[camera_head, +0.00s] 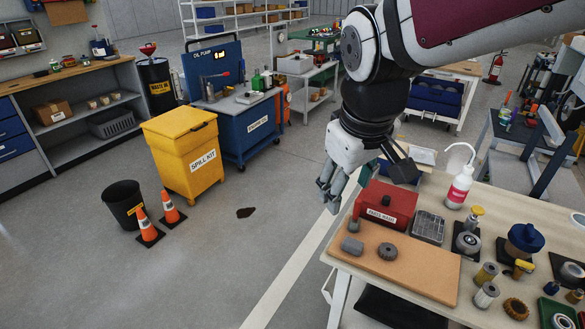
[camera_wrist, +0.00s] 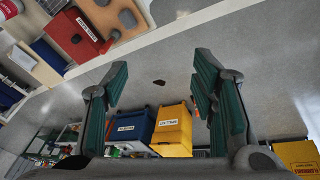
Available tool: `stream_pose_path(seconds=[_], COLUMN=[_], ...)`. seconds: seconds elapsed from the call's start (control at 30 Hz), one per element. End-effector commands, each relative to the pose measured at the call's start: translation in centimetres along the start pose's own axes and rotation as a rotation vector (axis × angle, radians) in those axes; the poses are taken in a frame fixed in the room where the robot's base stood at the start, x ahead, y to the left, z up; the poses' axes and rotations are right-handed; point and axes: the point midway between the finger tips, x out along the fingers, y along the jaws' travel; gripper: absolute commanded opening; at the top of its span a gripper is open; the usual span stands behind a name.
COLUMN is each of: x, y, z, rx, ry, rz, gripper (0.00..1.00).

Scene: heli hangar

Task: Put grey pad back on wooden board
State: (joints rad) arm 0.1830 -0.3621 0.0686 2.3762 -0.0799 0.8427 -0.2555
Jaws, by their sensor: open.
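The wooden board (camera_head: 420,275) lies on the near left end of the workbench; part of it shows in the wrist view (camera_wrist: 138,30). On it are a small grey rounded block (camera_head: 352,245) and a dark grey round ribbed piece (camera_head: 387,251). A small grey piece (camera_head: 354,226) stands near its far left edge. I cannot tell for sure which grey thing is the pad. My gripper (camera_head: 346,190) is open and empty, above and to the left of the board, beyond the bench edge over the floor. Its spread fingers (camera_wrist: 160,78) frame only floor and distant cabinets.
A red box (camera_head: 385,204) and a metal tray (camera_head: 428,228) stand behind the board. A white squeeze bottle (camera_head: 459,188), jars and filters crowd the bench's right side.

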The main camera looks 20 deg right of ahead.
Motion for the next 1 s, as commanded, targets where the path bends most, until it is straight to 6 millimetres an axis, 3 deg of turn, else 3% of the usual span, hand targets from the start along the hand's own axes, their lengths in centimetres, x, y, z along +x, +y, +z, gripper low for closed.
stream_pose_path(seconds=[0.13,0.4,1.0], x=[-2.9,-4.7,-4.8], y=[-2.7,-5.2,-5.4], z=[3.1,6.6,6.9], rx=[0.091,0.194,0.205], ry=[0.077,0.142,0.146], rz=[-0.027,-0.085,-0.091], gripper=[0.52,0.52,0.52])
